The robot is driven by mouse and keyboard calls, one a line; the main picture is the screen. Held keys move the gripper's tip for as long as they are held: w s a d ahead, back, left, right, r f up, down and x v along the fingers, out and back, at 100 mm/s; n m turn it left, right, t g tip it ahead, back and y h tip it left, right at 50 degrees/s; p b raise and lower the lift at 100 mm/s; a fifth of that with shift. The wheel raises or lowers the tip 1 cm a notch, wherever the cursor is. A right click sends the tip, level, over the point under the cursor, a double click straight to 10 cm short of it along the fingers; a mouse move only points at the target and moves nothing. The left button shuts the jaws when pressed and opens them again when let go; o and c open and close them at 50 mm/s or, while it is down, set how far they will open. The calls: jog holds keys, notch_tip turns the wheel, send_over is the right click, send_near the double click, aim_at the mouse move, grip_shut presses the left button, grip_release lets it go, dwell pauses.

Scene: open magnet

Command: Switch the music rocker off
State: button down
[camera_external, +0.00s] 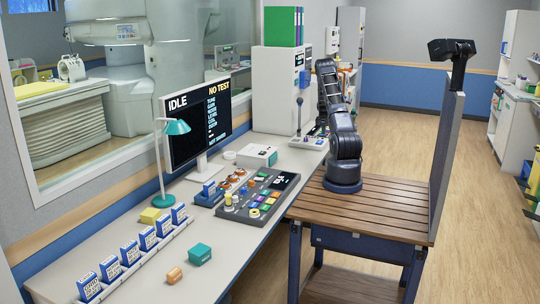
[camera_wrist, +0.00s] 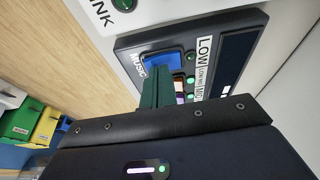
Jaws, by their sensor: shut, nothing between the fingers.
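The music rocker (camera_wrist: 163,61) is a blue switch beside the label MUSIC on a dark panel (camera_wrist: 125,43) in the wrist view. My gripper (camera_wrist: 157,76) has dark green fingers, shut with nothing between them. The fingertips are right at the rocker's near edge and overlap it in the picture; I cannot tell whether they touch it. The fingers partly cover other switches, with orange and purple showing beside them. In the external view my arm reaches over the far end of the desk, and the gripper and rocker cannot be made out there.
Small green lamps (camera_wrist: 190,81) line the panel near a LOW label (camera_wrist: 205,50). A white box marked INK (camera_wrist: 108,12) is close to the panel. In the external view, a joystick (camera_external: 299,112) stands on the desk and a monitor (camera_external: 196,125) reads IDLE.

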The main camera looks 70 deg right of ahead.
jog(key=w+d+v, duration=0.1)
jog(key=w+v, duration=0.1)
jog(key=v, duration=1.1)
jog(key=shift+w+a+r, duration=0.15)
jog(key=shift+w+r, duration=0.15)
jog(key=shift+r, duration=0.15)
